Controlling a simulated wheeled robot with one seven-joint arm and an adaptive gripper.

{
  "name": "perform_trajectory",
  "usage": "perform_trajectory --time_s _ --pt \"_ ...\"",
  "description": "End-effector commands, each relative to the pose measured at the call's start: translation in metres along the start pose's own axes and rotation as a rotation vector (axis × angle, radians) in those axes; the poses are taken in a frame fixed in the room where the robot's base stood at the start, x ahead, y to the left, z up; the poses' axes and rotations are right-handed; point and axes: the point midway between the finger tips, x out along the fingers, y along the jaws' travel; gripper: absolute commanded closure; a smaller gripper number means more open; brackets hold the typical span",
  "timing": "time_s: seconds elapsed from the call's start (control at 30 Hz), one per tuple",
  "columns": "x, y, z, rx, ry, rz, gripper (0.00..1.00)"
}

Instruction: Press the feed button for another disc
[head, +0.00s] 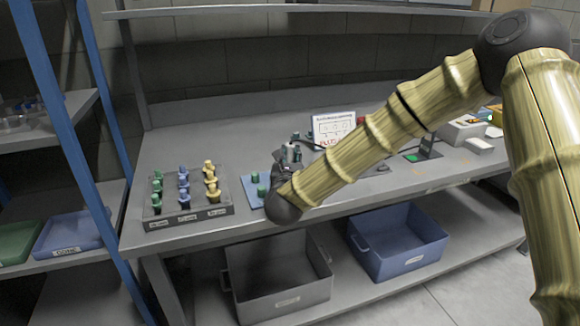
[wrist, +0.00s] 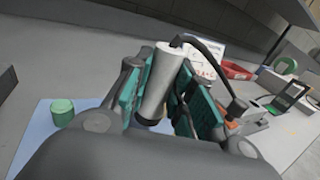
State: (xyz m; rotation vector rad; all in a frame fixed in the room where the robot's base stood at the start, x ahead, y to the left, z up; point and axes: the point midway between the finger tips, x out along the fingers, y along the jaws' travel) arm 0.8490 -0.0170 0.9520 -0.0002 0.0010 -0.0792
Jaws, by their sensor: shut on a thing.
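My gripper (head: 291,155) is over the bench beside the blue mat. In the wrist view its teal-padded fingers (wrist: 165,95) are closed around a pale grey cylinder (wrist: 160,80) with a black cable running from its top. The cylinder's lower end is partly hidden by the gripper. A small dark device with a green panel (head: 411,158) stands right of my arm in the head view; a green-faced unit (wrist: 292,93) also shows at the right of the wrist view, well apart from the fingers. I cannot make out a feed button or a loose disc.
A blue mat (head: 250,184) holds a green piece (head: 262,191). A tray (head: 160,222) of green, blue and yellow pieces is at left. Grey (head: 290,296) and blue (head: 400,262) bins sit below.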

Motion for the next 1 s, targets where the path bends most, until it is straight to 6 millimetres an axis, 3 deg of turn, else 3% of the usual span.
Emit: perform_trajectory --time_s 0.17,0.43,0.93,0.97,1.0 --pt "0.004 0.000 -0.006 -0.001 0.000 0.000 0.92" --pt "0.003 0.001 -0.034 -0.001 -0.001 0.001 0.92" --pt "0.003 0.000 -0.041 0.001 0.000 0.000 0.92" --pt "0.003 0.000 -0.040 0.000 0.000 0.000 0.71" --pt "0.003 0.000 -0.040 0.000 0.000 0.000 0.64"
